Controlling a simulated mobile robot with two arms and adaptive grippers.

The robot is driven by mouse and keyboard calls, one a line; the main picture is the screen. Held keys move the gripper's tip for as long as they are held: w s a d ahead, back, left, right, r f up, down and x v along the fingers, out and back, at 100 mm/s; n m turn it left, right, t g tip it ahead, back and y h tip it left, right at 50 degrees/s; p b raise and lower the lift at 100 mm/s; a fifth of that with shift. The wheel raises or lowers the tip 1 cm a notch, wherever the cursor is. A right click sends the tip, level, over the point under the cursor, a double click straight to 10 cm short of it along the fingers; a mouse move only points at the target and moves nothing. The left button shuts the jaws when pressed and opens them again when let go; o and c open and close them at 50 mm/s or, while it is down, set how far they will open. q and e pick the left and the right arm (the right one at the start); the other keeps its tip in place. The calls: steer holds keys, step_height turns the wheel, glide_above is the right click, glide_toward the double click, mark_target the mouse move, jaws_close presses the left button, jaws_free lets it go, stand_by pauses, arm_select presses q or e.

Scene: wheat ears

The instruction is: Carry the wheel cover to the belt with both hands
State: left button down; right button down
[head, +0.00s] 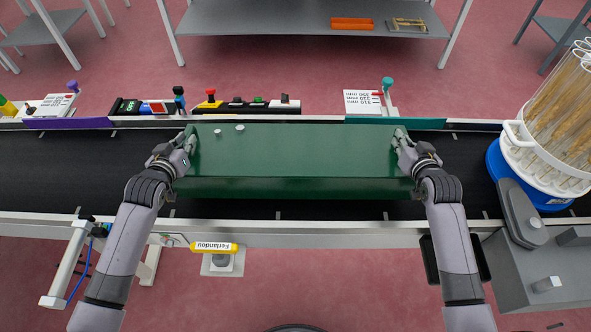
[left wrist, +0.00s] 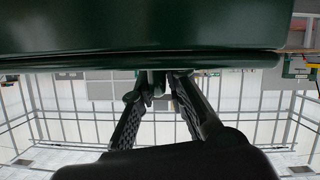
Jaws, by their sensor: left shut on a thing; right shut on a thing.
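The wheel cover (head: 300,160) is a long dark green panel lying lengthwise over the black belt (head: 80,165) in the head view. My left gripper (head: 188,146) is shut on its left end and my right gripper (head: 398,143) is shut on its right end. In the left wrist view, the green cover (left wrist: 140,30) fills the top, and the fingers of my left gripper (left wrist: 158,82) meet at its lower edge. I cannot tell whether the cover touches the belt or is held just above it.
A white carousel of wheat ears (head: 540,150) on a blue base stands at the right. Switches and a control panel (head: 245,105) line the belt's far rail. A yellow-labelled post (head: 214,248) stands at the near side. The belt is bare left of the cover.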

mark_target(191, 153)
arm_select(q)
steer(key=shift+w+d, duration=0.1)
steer(key=shift+d, duration=0.05)
arm_select(e)
steer(key=shift+a+f, duration=0.1)
steer(key=shift+a, duration=0.1)
